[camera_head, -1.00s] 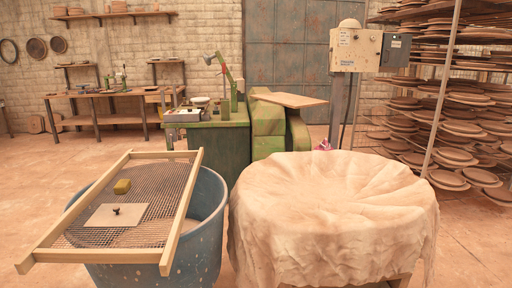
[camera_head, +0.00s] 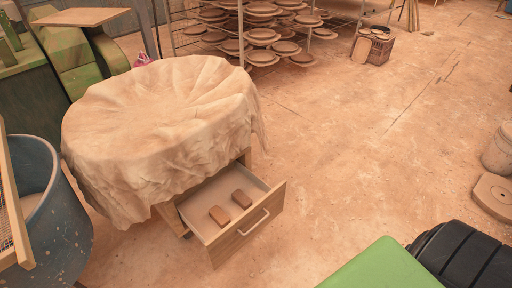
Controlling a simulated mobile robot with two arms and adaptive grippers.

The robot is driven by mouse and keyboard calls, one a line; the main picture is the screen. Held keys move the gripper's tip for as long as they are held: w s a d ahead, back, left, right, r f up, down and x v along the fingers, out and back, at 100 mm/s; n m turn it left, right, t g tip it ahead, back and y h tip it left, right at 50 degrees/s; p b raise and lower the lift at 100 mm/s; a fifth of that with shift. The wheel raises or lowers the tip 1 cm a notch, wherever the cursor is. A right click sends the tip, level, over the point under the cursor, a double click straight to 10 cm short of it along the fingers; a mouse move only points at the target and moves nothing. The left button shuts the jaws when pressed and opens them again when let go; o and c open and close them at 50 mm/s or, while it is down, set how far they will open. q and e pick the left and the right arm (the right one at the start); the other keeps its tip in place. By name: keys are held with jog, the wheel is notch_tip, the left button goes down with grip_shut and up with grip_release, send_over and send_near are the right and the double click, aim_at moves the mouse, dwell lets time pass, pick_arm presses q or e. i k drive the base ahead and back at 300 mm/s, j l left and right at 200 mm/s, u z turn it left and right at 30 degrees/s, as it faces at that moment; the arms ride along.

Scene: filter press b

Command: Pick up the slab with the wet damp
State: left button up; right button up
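An open wooden drawer (camera_head: 276,200) juts out from under the cloth-draped round table (camera_head: 165,115). Two small brown blocks, a nearer one (camera_head: 219,215) and a farther one (camera_head: 241,198), lie flat and apart on its pale bottom. I cannot tell whether either is the slab or the damp. The blue tub (camera_head: 60,215) is cut off at the left edge, with only a strip of its wooden-framed mesh screen (camera_head: 12,205) showing. Neither of my grippers is in view.
Racks with stacked round boards (camera_head: 262,35) stand at the back. A green flat surface (camera_head: 380,268) and a black ribbed object (camera_head: 465,258) are at the lower right. A grey-brown slotted block (camera_head: 493,195) lies at the right. The middle floor is clear.

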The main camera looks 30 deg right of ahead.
aim_at(244, 201)
jog(key=z, duration=0.95)
